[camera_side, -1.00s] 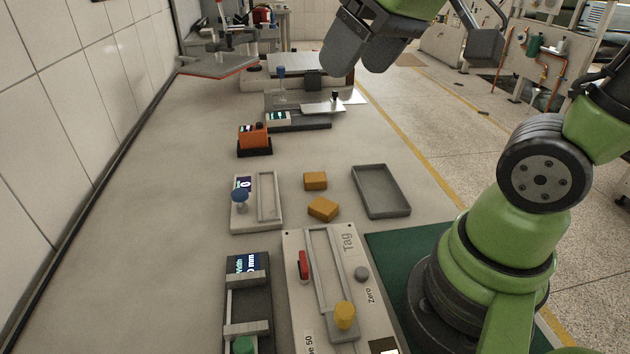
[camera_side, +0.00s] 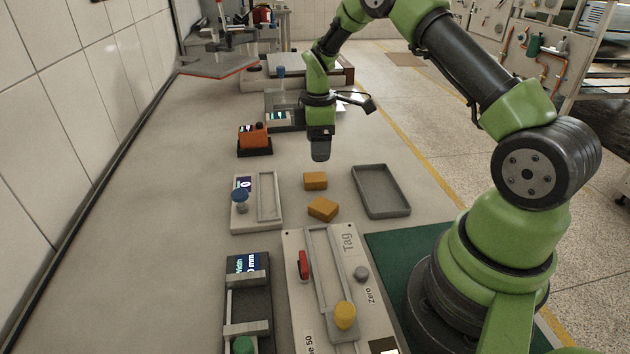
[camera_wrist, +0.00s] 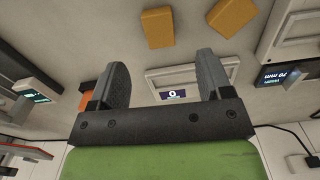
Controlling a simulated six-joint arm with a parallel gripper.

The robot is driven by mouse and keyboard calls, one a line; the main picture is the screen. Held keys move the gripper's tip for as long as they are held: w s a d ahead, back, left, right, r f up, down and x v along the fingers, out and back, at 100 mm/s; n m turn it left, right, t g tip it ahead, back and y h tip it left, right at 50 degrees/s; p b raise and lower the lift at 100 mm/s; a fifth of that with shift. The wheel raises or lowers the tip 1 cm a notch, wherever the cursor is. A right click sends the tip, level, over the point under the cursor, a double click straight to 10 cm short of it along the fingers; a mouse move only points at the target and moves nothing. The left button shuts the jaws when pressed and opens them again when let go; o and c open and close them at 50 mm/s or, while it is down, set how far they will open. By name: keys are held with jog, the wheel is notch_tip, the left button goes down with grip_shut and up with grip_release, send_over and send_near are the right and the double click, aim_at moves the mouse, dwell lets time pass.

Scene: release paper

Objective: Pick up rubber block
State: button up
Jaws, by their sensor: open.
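Two orange-tan rubber blocks lie on the pale bench in the side view: a farther block (camera_side: 315,180) and a nearer block (camera_side: 323,209), a small gap apart. My gripper (camera_side: 320,150) hangs above the bench just beyond the farther block, pointing down and touching neither. In the wrist view my gripper (camera_wrist: 162,78) is open and empty, its two grey fingers wide apart. Both blocks show past the fingertips there, one block (camera_wrist: 158,27) at the top middle and the other block (camera_wrist: 232,16) at its upper right.
A grey tray (camera_side: 406,211) lies right of the blocks. An orange device (camera_side: 254,139) and other instruments stand farther back. Bare bench surrounds the blocks.

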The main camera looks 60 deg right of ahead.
aim_at(315, 177)
jog(key=f, duration=0.9)
jog(key=shift+w+a, duration=0.1)
jog(key=shift+w, duration=0.2)
jog(key=shift+r, duration=0.1)
jog(key=c, duration=1)
